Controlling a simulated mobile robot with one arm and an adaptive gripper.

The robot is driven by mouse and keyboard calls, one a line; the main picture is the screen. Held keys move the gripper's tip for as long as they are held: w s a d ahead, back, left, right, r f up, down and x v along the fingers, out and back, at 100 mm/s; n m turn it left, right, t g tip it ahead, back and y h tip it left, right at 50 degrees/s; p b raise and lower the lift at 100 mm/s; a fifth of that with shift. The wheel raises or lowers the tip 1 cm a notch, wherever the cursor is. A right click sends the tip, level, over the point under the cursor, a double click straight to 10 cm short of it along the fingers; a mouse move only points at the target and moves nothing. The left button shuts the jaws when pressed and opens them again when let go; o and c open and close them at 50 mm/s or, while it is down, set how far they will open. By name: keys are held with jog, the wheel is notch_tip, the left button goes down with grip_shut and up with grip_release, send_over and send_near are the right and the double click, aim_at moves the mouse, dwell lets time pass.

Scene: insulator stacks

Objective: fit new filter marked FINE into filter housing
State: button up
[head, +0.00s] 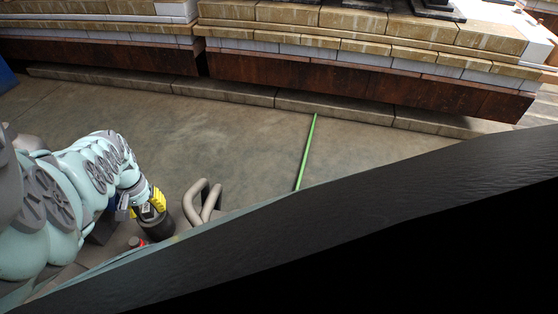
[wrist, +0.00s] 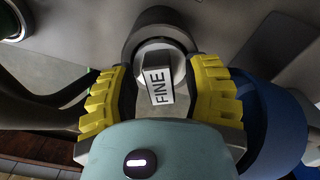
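The filter marked FINE (wrist: 158,86) is a pale block with a black-lettered white label, in the middle of the wrist view. Its far end meets a grey round part inside a dark round collar (wrist: 136,42), which looks like the filter housing. How deep the filter sits cannot be told. My gripper (wrist: 160,72) has its yellow fingers on either side of the filter, with narrow gaps seen on both sides. In the head view my gripper (head: 151,203) is just above the dark cylinder (head: 157,229), with the pale label small between the fingers.
A blue round object (wrist: 275,125) is close to the right finger. Grey bent pipes (head: 201,201) rise right of the dark cylinder, and a red spot (head: 138,242) shows at its left.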

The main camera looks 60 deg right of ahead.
jog(key=shift+r, duration=0.1)
notch_tip(320, 180, up, 12)
dwell(1.3)
dwell(0.4)
